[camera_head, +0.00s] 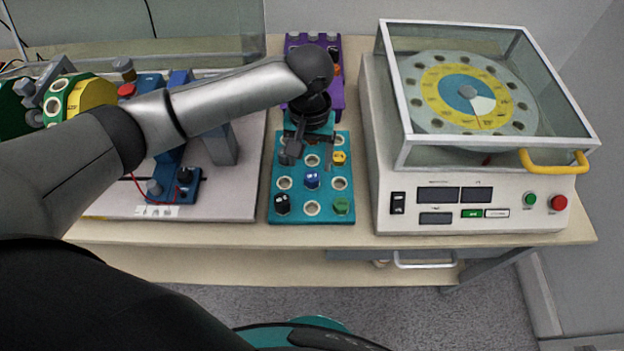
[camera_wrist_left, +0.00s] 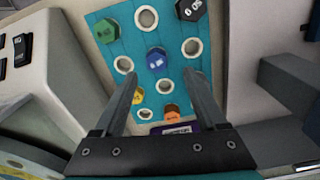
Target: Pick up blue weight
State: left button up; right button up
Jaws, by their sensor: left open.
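The blue weight (camera_head: 312,180) sits in a middle hole of the teal tray (camera_head: 310,218). It also shows in the left wrist view (camera_wrist_left: 156,58). My left gripper (camera_head: 308,152) is over the tray, just behind the blue weight. In the left wrist view, my left gripper (camera_wrist_left: 163,78) is open, with its two fingers apart and nothing between them. The blue weight appears ahead of the fingertips, roughly centred between them. My right gripper is not in view.
Green (camera_head: 342,205), black (camera_head: 282,204) and yellow (camera_head: 339,158) weights stand in the same tray, among empty holes. A purple tray (camera_head: 337,98) lies behind. A balancing machine (camera_head: 470,215) with a clear cover stands right; another apparatus (camera_head: 185,160) stands left.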

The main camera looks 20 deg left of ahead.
aim_at(312, 176)
pick_arm(q)
jog(key=f, duration=0.1)
jog(key=f+b, duration=0.1)
jog(key=f, duration=0.3)
jog(key=shift+s+d+f+b, duration=0.1)
jog(key=shift+d+f+b, duration=0.05)
jog(key=shift+d+b, duration=0.15)
grip_shut()
